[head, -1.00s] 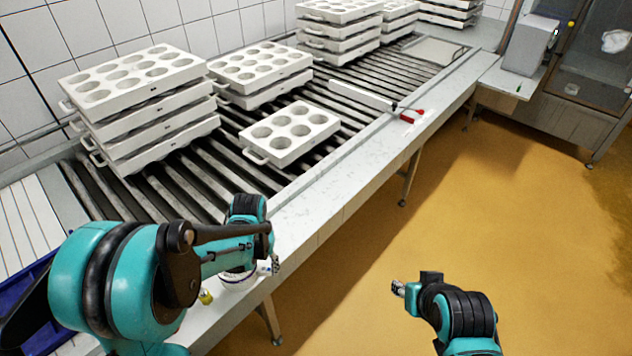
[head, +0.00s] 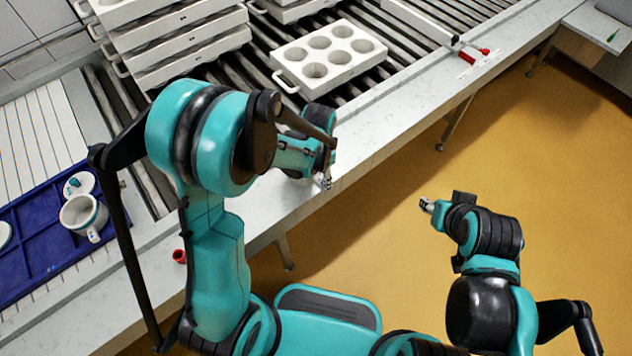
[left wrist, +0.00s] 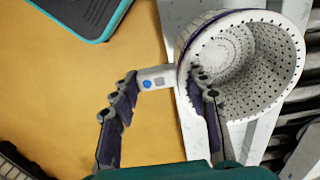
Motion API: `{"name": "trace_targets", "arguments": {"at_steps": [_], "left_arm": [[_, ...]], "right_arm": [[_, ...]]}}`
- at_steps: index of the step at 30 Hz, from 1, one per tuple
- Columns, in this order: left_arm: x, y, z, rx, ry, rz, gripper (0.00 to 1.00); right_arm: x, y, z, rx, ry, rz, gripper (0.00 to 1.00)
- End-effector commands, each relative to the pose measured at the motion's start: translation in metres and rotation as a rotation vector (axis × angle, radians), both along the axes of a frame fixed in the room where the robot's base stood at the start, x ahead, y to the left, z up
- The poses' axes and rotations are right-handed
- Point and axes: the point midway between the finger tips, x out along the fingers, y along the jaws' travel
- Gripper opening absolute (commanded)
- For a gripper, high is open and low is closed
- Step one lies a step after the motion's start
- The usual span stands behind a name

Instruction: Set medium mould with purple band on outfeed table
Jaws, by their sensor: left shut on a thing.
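The white mould with a purple band (left wrist: 243,66) fills the upper right of the left wrist view, tilted with its perforated inside showing. A tab with a blue dot (left wrist: 157,78) sticks out from its rim. My left gripper (left wrist: 163,82) is shut on the mould: one finger reaches inside its wall, the other is at the tab's outer end. In the head view my left gripper (head: 325,182) is over the steel ledge beside the rollers, and my arm mostly hides the mould. My right gripper (head: 428,204) is over the yellow floor; its finger gap is too small to read.
A blue tray (head: 45,275) at the left holds a white mug-shaped vessel (head: 79,214). A small red object (head: 179,256) stands on the ledge. A mould block (head: 325,80) sits on the roller conveyor near stacked blocks (head: 190,50). Red-handled tools (head: 472,54) lie farther along.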

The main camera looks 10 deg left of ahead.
Motion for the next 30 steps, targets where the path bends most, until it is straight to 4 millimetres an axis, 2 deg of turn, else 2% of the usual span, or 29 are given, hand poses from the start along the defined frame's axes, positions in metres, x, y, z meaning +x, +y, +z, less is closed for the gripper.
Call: {"name": "trace_targets", "arguments": {"at_steps": [3,8,15,27,28,30], "left_arm": [[0.010,0.012,-0.010,0.000,0.000,0.002,0.11],[0.014,0.016,-0.017,0.000,0.000,0.001,0.11],[0.014,0.016,-0.051,0.000,0.000,0.001,0.11],[0.013,0.016,-0.056,0.000,0.000,0.001,0.11],[0.013,0.016,-0.055,0.000,0.000,0.001,0.53],[0.013,0.016,-0.055,0.000,0.000,0.001,0.66]], "right_arm": [[0.000,0.000,-0.006,0.000,0.000,0.000,0.40],[0.000,0.000,-0.008,0.000,0.000,0.000,0.40],[0.000,0.000,-0.025,0.000,0.000,0.000,0.40],[0.000,0.000,-0.028,0.000,0.000,0.000,0.40],[0.000,0.000,-0.027,0.000,0.000,0.000,0.40],[0.000,0.000,-0.026,0.000,0.000,0.000,0.40]]}}
